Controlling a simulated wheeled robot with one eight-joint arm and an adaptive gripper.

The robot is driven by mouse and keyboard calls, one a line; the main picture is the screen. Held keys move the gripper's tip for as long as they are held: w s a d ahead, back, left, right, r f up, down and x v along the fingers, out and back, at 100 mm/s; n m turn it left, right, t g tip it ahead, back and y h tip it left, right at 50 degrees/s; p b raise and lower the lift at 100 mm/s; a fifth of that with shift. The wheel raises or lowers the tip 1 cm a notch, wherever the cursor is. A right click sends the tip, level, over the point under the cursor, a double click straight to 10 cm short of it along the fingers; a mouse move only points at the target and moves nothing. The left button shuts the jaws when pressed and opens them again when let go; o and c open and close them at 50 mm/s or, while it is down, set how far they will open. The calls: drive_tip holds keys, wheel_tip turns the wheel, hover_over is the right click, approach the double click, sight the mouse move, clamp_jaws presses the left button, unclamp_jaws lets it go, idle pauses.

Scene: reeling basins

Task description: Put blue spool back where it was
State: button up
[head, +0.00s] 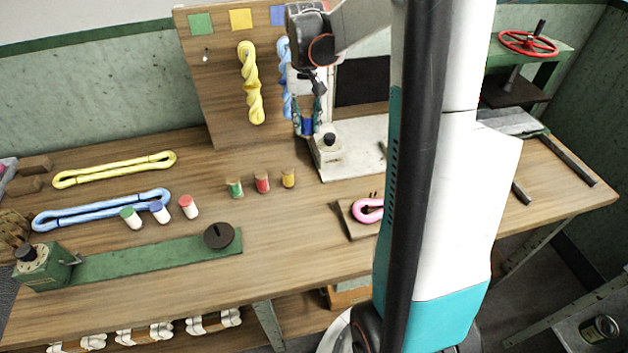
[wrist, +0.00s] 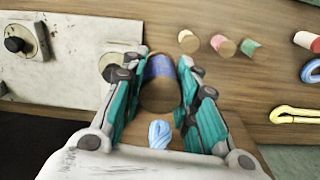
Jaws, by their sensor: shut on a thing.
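The blue spool (head: 307,127) is between the fingers of my gripper (head: 307,117) in the head view, near the wooden peg board and the left end of the pale machine base. In the wrist view the blue spool (wrist: 159,68) sits between both teal fingers of my gripper (wrist: 162,72), its brown end facing the camera. The gripper is shut on it. The spool appears held above the table; the exact gap is hard to judge. Green (head: 235,188), red (head: 262,183) and yellow (head: 288,178) spools stand in a row on the table, in front of and left of my gripper.
The pale machine base (head: 345,155) with a black knob is just right of the spool. Yellow (head: 251,85) and blue twisted skeins hang on the board (head: 205,70). White-bodied spools with coloured tops (head: 188,206) stand further left. Table beside the yellow spool is bare.

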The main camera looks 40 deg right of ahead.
drive_tip(key=shift+s+d+r, duration=0.3)
drive_tip(key=shift+d+r, duration=0.2)
drive_tip(key=shift+d, duration=0.2)
drive_tip(key=shift+m, duration=0.3)
drive_tip(key=f+b, duration=0.3)
drive_tip(key=f, duration=0.7)
drive_tip(key=f+b, duration=0.3)
drive_tip(key=f, duration=0.6)
drive_tip(key=shift+s+d+f+b, duration=0.1)
drive_tip(key=shift+d+f+b, duration=0.1)
drive_tip(key=shift+f+b, duration=0.15)
drive_tip(key=shift+f, duration=0.2)
drive_tip(key=o, duration=1.1)
drive_tip(key=shift+c, duration=0.2)
drive_tip(key=shift+r, duration=0.1)
wheel_tip(320, 180, up, 12)
drive_tip(key=p, duration=0.4)
drive_tip(key=shift+r, duration=0.15)
